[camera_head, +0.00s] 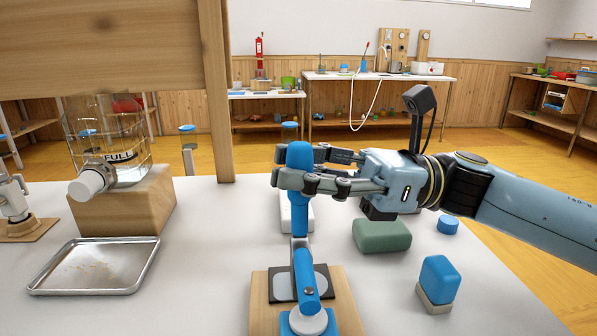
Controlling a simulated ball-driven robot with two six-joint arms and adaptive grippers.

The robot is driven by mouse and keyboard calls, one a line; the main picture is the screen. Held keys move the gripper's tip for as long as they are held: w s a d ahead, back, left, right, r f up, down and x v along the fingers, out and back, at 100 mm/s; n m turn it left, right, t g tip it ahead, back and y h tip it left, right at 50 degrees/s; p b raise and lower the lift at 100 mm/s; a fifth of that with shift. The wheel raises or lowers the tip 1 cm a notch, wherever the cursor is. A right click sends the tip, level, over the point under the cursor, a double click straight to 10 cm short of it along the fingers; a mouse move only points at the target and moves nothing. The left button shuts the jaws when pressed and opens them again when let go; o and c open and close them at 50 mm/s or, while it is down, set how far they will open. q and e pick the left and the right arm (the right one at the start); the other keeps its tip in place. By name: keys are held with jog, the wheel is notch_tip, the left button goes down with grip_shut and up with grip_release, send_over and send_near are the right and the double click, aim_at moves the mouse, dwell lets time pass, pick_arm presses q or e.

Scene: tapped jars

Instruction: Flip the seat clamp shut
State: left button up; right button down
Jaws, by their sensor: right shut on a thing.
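The seat clamp (305,273) stands on a wooden board (345,318) at the front centre. Its lower blue arm slopes down toward a pale round part at the bottom edge of the picture. Its thick blue handle (299,212) points upright. My right gripper (282,176) reaches in from the right and is shut on the upper part of this handle. The fingers hide part of the handle. A dark plate (322,273) with a grey disc lies behind the clamp's arm. My left gripper is not in view.
A glass jar (112,140) with a tap sits on a wooden block (150,195) at left. A metal tray (148,260) lies before it. A green block (381,235), a blue cap (447,225) and a blue-and-beige block (438,280) lie at right. A wooden post (215,110) rises behind.

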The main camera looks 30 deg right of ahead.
jog(key=shift+s+f+n, duration=0.1)
jog(key=shift+n, duration=0.2)
jog(key=c, duration=1.1)
grip_release()
jog(key=shift+c, duration=0.2)
jog(key=v, duration=1.2)
